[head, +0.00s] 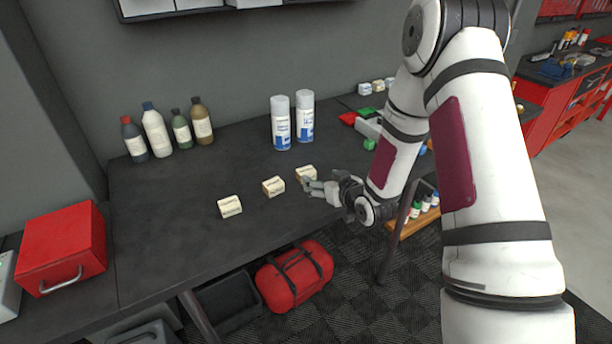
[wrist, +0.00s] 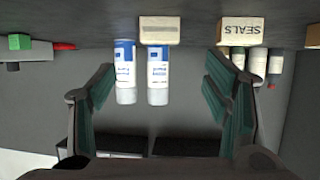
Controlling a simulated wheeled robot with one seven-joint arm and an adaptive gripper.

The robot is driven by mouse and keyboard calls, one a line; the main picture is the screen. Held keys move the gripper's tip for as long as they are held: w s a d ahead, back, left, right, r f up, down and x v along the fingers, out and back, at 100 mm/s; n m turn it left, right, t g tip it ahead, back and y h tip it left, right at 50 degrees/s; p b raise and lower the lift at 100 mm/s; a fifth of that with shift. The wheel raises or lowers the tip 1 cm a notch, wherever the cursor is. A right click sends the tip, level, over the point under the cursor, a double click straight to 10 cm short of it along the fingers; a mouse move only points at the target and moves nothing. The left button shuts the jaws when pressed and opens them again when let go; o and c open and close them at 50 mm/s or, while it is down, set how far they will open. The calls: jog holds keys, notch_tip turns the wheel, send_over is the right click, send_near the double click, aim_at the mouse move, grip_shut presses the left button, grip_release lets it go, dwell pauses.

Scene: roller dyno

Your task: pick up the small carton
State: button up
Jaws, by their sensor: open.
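Three small cream cartons stand in a diagonal row on the dark bench in the head view: a left one (head: 230,206), a middle one (head: 273,186) and a right one (head: 305,174). My gripper (head: 309,185) is at the right carton, on its near right side. In the wrist view, which looks upside down, my gripper (wrist: 161,72) is open, with its fingers wide apart and nothing between the pads. One carton (wrist: 161,30) lies ahead between the fingers. Another carton marked SEALS (wrist: 243,31) is beyond the right finger, with a third (wrist: 313,36) at the edge.
Two white-and-blue spray cans (head: 281,124) stand behind the cartons. Several bottles (head: 155,131) stand at the back left. A red box (head: 62,247) is at the far left. Red and green items (head: 348,118) lie to the right. The bench left of the cartons is clear.

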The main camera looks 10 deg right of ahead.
aim_at(306, 171)
jog(key=x, duration=1)
jog(key=shift+w+f, duration=0.15)
jog(key=c, duration=1.3)
